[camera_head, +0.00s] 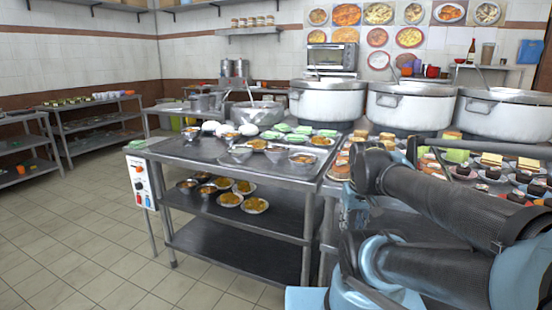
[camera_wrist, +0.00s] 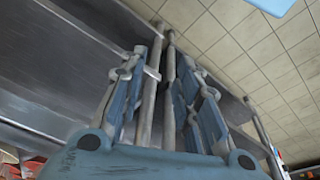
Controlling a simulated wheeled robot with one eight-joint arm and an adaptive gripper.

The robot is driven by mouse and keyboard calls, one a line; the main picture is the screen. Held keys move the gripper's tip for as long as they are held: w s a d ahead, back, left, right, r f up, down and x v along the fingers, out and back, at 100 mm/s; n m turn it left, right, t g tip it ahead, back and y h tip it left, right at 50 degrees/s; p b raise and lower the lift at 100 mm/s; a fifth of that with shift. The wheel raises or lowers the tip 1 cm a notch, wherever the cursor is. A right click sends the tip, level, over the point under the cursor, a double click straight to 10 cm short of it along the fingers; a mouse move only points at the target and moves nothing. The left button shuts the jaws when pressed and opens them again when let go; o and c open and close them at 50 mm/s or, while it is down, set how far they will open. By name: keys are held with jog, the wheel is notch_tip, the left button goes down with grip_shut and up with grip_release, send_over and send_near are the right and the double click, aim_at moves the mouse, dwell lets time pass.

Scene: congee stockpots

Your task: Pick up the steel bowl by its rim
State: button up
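Several steel bowls stand on the steel worktable (camera_head: 185,149) in the head view, and I cannot tell which one is meant. One small steel bowl (camera_head: 236,155) is near the table's front edge, another small bowl (camera_head: 302,160) is to its right, and a large steel bowl (camera_head: 258,113) is at the back. My gripper (camera_wrist: 164,58) shows in the wrist view with its two blue-grey fingers apart and nothing held between them. Behind the fingers are metal table legs, shelf edges and floor tiles. No bowl shows in the wrist view. My gripper is not visible in the head view.
Large stockpots (camera_head: 328,101) stand in a row behind on the right. Plated desserts (camera_head: 490,160) crowd the right counter. Dishes of food (camera_head: 229,199) fill part of the table's middle shelf. A control box (camera_head: 140,181) is at the table's left end. The tiled floor (camera_head: 75,240) at left is clear.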

jog(key=w+a+r+n, duration=0.3)
jog(key=w+r+n, duration=0.2)
jog(key=w+r, duration=0.3)
notch_tip(320, 180, up, 15)
jog(key=n+t+y, duration=0.2)
jog(key=n+t, duration=0.1)
jog(key=n, duration=1.3)
send_over(279, 160)
jog(key=s+d, duration=0.4)
jog(key=s, duration=0.5)
jog(key=x, duration=1.7)
jog(key=shift+a+r, duration=0.1)
jog(key=shift+a, duration=0.15)
grip_shut()
